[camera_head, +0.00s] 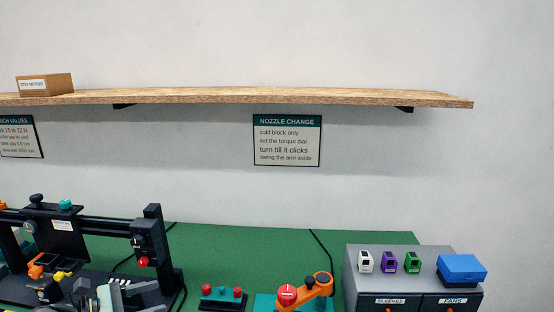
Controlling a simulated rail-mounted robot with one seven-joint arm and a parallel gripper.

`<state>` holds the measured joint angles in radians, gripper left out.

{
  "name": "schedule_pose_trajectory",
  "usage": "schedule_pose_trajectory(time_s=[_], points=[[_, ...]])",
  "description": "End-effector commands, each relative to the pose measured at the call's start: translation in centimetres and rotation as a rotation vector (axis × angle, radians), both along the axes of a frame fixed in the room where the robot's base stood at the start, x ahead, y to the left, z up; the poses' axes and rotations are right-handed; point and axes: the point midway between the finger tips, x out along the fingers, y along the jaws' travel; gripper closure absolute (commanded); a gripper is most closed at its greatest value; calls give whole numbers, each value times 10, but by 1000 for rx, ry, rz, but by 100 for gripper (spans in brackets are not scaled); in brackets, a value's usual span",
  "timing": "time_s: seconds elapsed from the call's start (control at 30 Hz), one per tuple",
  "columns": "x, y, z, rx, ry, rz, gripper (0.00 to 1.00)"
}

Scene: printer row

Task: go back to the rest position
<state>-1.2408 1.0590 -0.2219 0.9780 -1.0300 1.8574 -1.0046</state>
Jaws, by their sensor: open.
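My gripper (115,294) shows in part at the bottom left, as grey and dark pieces cut off by the lower picture edge. It is open, and I see nothing held in it. It is in front of the black printer frame (153,230) on the green bench mat (225,238). From this view I cannot tell how far the gripper is from the printer parts behind it.
Right of the printer are a button box (222,298), an orange arm tool with a red knob (288,294), and a grey drawer unit (365,290) bearing small coloured blocks and a blue box (462,268). A wooden shelf (250,96) spans the wall above.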

Motion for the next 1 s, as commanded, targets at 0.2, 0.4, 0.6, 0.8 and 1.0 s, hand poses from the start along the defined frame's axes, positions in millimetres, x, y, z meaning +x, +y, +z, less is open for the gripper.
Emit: schedule_pose_trajectory(time_s=[0.2,0.4,0.6,0.8,1.0], points=[[41,-77,15,167,43,-141,38],[60,-205,30,471,57,-399,38],[16,-334,34,855,-36,-760,38],[-72,-417,27,1209,-257,-1160,38],[-152,-450,6,1456,-545,-1513,38]])
